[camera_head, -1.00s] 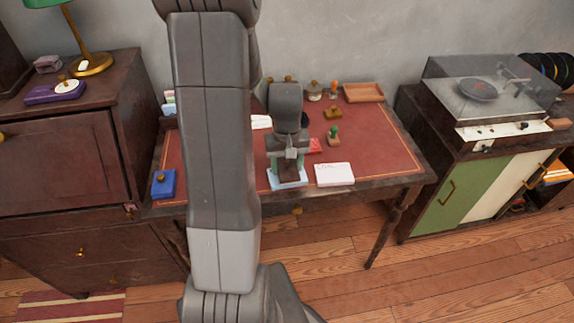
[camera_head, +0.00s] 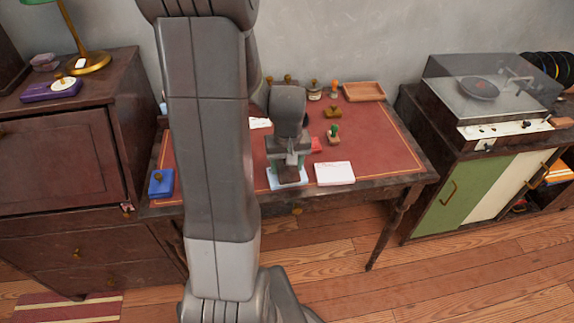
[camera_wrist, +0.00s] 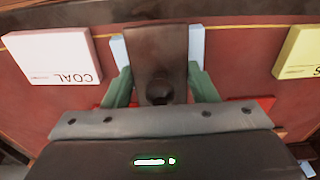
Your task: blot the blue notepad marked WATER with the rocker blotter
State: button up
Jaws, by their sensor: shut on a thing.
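My gripper (camera_head: 289,166) points down at the front of the desk, its green fingers shut on the rocker blotter (camera_wrist: 158,45). In the wrist view, the blotter is a dark brown block with a round dark knob between the fingers. The light blue notepad (camera_head: 276,184) lies directly under it at the desk's front edge. In the wrist view, strips of the blue notepad (camera_wrist: 196,43) show on both sides of the blotter. The blotter covers its middle, so the word WATER is hidden. I cannot tell whether the blotter touches the paper.
A white notepad (camera_head: 335,173) lies right of the blue one; it reads COAL in the wrist view (camera_wrist: 58,58). A yellow notepad (camera_wrist: 302,52) lies on the other side. A green-handled stamp (camera_head: 333,136) and wooden tray (camera_head: 363,92) stand farther back. A dark blue box (camera_head: 161,184) sits front left.

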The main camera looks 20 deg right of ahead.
jog(key=shift+s+r+t+b, duration=0.1)
jog(key=shift+s+t+b, duration=0.15)
jog(key=shift+t+b, duration=0.6)
jog(key=shift+w+g+p, duration=0.4)
jog(key=shift+g+p, duration=0.75)
jog(key=shift+p, duration=0.55)
jog(key=shift+w+d+g+y+p, duration=0.15)
jog(key=shift+w+g+p, duration=0.1)
jog(key=shift+g+p, duration=0.65)
jog(key=shift+w+g+y+p, duration=0.2)
jog(key=shift+g+p, duration=0.3)
jog(key=shift+p, duration=0.7)
jog(key=shift+s+t+b, duration=0.45)
jog(key=shift+t+b, duration=0.75)
jog(key=shift+b, duration=0.65)
jog(key=shift+r+p, duration=2.7)
jog(key=shift+r, duration=0.75)
jog(key=shift+f, duration=0.1)
